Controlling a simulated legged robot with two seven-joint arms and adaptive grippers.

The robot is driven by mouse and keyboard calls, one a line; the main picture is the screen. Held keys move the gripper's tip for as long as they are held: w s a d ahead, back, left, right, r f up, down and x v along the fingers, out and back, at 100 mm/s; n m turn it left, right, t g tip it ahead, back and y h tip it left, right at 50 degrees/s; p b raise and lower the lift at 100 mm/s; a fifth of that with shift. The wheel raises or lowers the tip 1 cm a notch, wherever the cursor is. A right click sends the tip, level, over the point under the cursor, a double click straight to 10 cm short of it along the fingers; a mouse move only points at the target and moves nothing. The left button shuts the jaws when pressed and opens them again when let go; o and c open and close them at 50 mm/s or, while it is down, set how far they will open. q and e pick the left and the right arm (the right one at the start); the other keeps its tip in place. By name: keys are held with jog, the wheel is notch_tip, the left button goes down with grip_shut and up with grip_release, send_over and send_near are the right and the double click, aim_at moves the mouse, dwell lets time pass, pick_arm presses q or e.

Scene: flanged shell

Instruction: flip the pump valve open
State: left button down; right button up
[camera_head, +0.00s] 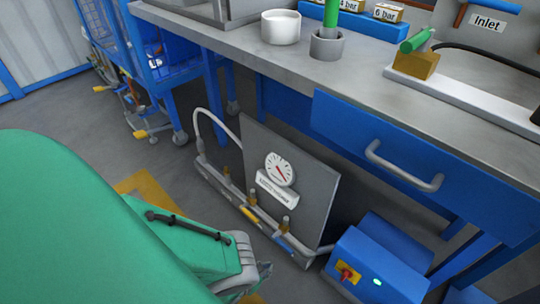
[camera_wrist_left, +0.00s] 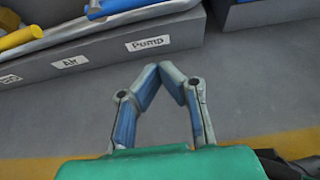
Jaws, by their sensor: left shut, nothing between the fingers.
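A grey pipe (camera_head: 236,203) with several small brass valve fittings runs along the foot of an upright grey panel. One valve handle on it is yellow (camera_head: 250,215) and another is blue (camera_head: 286,244). In the left wrist view a "Pump" label (camera_wrist_left: 147,43) and an "Air" label (camera_wrist_left: 69,62) sit on a grey ledge; a yellow handle (camera_wrist_left: 18,39) shows top left and a blue part at the top edge. My left gripper (camera_head: 264,272) is low, in front of the pipe and apart from it. Its fingertips (camera_wrist_left: 172,68) meet, empty, just below the "Pump" label. My right gripper is out of view.
The panel carries a round gauge (camera_head: 280,169). A blue box (camera_head: 374,270) with a red switch stands at its right. A workbench (camera_head: 330,70) with a blue drawer (camera_head: 420,160) overhangs behind. A blue cart (camera_head: 165,65) stands at the back left.

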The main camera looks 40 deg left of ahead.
pick_arm(q)
jog(key=b+x, duration=0.4)
jog(key=x, duration=0.4)
jog(key=shift+w+f, duration=0.1)
jog(key=shift+f, duration=0.1)
jog(key=r+p, duration=0.1)
jog(key=r, duration=0.1)
jog(key=r+p, duration=0.1)
jog(key=r, duration=0.1)
jog(key=shift+w+r, duration=0.25)
